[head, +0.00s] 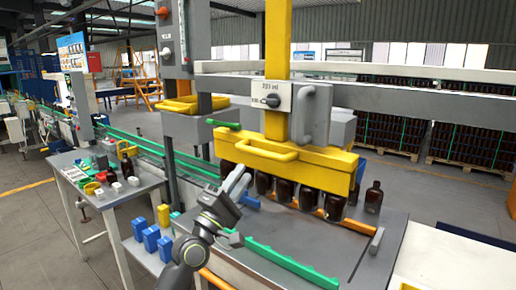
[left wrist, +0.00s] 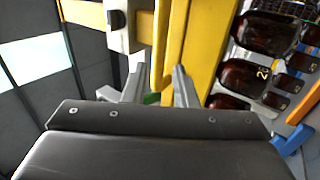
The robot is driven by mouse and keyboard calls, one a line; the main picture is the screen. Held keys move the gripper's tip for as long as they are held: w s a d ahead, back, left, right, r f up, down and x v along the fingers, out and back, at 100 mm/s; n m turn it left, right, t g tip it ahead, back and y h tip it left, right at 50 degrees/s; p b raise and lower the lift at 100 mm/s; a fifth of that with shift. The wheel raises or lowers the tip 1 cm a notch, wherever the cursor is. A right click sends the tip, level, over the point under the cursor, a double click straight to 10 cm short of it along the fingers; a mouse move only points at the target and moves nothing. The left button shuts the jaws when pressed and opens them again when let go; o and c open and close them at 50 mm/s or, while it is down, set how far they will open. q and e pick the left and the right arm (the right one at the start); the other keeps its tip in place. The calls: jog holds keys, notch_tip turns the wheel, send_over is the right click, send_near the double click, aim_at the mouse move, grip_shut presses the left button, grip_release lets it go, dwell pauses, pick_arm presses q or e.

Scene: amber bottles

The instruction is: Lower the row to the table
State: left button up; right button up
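A yellow lifting head (head: 285,155) with a yellow handle (head: 265,150) hangs on a yellow mast (head: 277,60). A row of amber bottles (head: 308,197) is under it, upright; I cannot tell whether their bottoms touch the grey table (head: 345,245). Amber bottles (left wrist: 245,76) also show at the right of the left wrist view. My left gripper (head: 243,180) is in front of the row, below the handle and apart from it. Its fingers (left wrist: 160,88) are spread, with the yellow structure beyond them and no held thing visible. My right gripper is out of view.
A single amber bottle (head: 373,198) stands on the table right of the row. A green rail (head: 290,264) runs along the table front, and an orange rail (head: 345,222) lies near the row. A green lever (head: 223,124) sticks out left of the head. A side table (head: 120,190) stands left.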

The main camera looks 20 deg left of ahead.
aim_at(258, 152)
pick_arm(q)
jog(key=x, duration=0.8)
jog(key=shift+w+d+r, duration=0.1)
jog(key=shift+w+r, duration=0.1)
jog(key=shift+c, duration=0.5)
grip_shut()
